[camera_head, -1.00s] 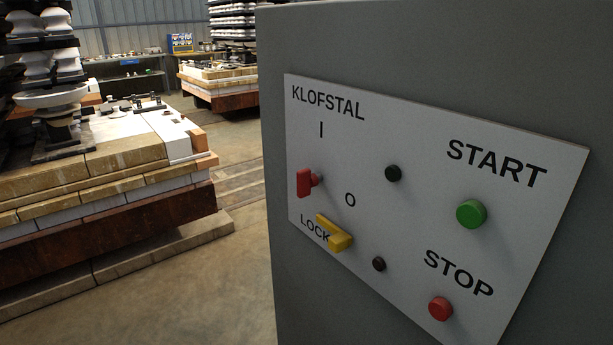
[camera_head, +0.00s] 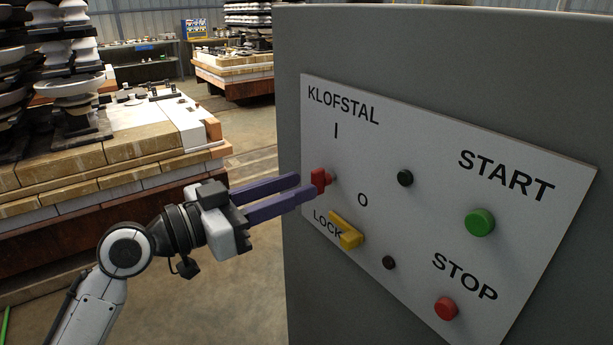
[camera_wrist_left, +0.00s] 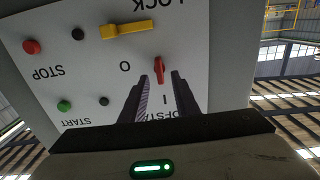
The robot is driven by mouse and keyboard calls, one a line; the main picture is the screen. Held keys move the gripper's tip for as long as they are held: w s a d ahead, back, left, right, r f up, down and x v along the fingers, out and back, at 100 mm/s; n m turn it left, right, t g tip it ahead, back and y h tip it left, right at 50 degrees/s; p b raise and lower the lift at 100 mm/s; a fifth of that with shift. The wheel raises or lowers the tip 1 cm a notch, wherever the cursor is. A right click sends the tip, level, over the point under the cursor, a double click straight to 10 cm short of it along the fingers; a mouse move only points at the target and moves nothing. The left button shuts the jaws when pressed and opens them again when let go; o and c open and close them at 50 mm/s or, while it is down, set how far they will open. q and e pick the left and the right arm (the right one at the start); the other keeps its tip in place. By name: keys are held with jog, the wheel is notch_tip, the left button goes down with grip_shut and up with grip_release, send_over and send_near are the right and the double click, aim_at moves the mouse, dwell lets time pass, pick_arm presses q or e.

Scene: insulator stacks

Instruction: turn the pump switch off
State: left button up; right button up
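The red switch handle (camera_head: 319,180) stands out from the white panel (camera_head: 415,215), below the word KLOFSTAL and the mark I. It lies upright, in line with the I, and the O is to its right. My left gripper (camera_head: 308,186) reaches in from the left, its two purple fingers pointing at the red handle. In the left wrist view the fingers (camera_wrist_left: 158,77) are apart, with the red handle (camera_wrist_left: 159,69) showing in line with the gap at their tips. I cannot tell whether they touch it. My right gripper is not in view.
A yellow lock lever (camera_head: 345,231) sits just below the red handle. A green START button (camera_head: 480,222), a red STOP button (camera_head: 445,308) and two black knobs are to the right. A loaded brick-topped cart (camera_head: 120,150) stands behind my left arm.

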aim_at(323, 180)
pick_arm(q)
jog(key=shift+x, duration=1.7)
jog(key=shift+c, duration=0.3)
grip_shut()
